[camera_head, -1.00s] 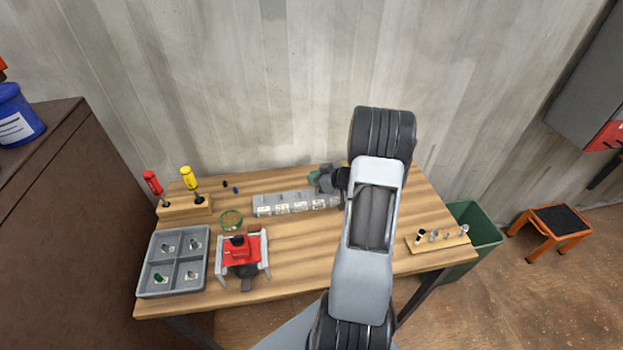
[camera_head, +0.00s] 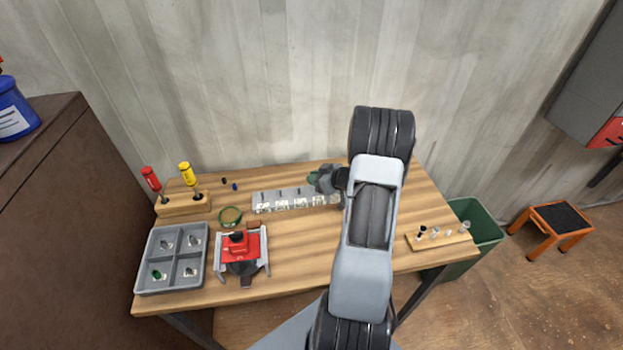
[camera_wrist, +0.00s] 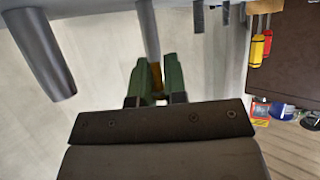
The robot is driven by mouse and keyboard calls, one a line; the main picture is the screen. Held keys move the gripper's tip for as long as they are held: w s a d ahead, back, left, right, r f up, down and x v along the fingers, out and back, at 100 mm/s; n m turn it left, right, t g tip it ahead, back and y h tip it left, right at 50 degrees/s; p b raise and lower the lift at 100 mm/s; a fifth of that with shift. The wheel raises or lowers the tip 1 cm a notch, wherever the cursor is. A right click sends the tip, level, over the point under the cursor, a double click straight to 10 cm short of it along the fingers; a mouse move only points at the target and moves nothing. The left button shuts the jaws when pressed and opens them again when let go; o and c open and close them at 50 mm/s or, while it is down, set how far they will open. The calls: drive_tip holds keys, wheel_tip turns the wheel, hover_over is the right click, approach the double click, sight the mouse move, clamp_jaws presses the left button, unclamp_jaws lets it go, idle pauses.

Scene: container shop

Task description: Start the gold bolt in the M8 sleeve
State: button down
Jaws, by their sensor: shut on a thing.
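My gripper (camera_wrist: 157,82) has green fingers, which are shut on the gold bolt (camera_wrist: 156,72) in the wrist view. Only a small gold part shows between the fingers. A grey cylindrical sleeve (camera_wrist: 149,30) stands in line with the fingertips, its end close to the bolt. I cannot tell whether they touch. In the head view my gripper (camera_head: 314,179) is at the right end of the grey sleeve block (camera_head: 262,205), partly behind my arm. The block has several white labels, too small to read. The bolt is not visible there.
A red and grey fixture (camera_head: 242,245), a green ring (camera_head: 231,214) and a divided grey tray (camera_head: 150,285) are at left. A screwdriver stand (camera_head: 180,205) is behind them. A wooden strip (camera_head: 455,240) with small parts is at right. The middle front is clear.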

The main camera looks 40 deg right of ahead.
drive_tip(key=shift+f+b, duration=0.45)
drive_tip(key=shift+f, duration=0.25)
drive_tip(key=c, duration=1.1)
unclamp_jaws()
drive_tip(key=shift+r, duration=0.1)
wheel_tip(320, 180, up, 6)
drive_tip(key=p, duration=0.5)
drive_tip(key=shift+s, duration=0.15)
